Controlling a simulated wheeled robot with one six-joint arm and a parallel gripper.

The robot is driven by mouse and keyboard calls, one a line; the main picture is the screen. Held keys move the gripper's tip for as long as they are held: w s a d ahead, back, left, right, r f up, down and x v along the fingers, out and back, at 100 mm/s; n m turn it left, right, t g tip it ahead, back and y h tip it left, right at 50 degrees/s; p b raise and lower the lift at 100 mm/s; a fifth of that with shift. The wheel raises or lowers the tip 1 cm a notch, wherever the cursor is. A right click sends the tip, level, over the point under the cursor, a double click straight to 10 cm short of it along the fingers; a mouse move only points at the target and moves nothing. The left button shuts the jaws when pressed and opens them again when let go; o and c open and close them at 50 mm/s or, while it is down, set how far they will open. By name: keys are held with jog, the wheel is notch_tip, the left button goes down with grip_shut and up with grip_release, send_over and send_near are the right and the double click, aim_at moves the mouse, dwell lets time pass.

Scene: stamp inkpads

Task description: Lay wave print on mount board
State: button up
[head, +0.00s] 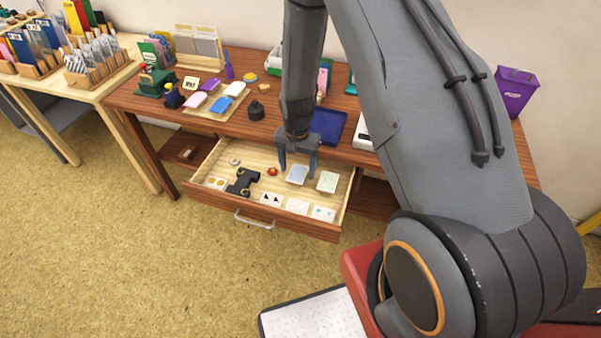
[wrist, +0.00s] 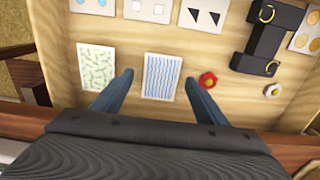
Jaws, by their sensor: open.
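The wave print (wrist: 162,78), a white card with blue wavy lines, lies flat in the open drawer. In the head view it is the pale blue card (head: 298,176). My gripper (head: 298,164) is open and empty above it. In the wrist view its two fingers (wrist: 158,80) stand on either side of the card, close to its edges; contact cannot be told. A dark blue flat piece (head: 327,127) with a raised-looking rim lies on the desk behind; I cannot tell whether it is the mount board.
A green-patterned print (wrist: 96,72) lies beside the wave print. The wooden drawer (head: 213,193) also holds a red knob (wrist: 207,80), a small white ring (wrist: 272,90), a black tool (wrist: 268,42) and several cards along its front. Inkpads and racks crowd the desk's left half.

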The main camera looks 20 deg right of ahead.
jog(key=shift+f, duration=0.25)
dwell(0.5)
jog(key=c, duration=1.2)
jog(key=shift+r, duration=0.15)
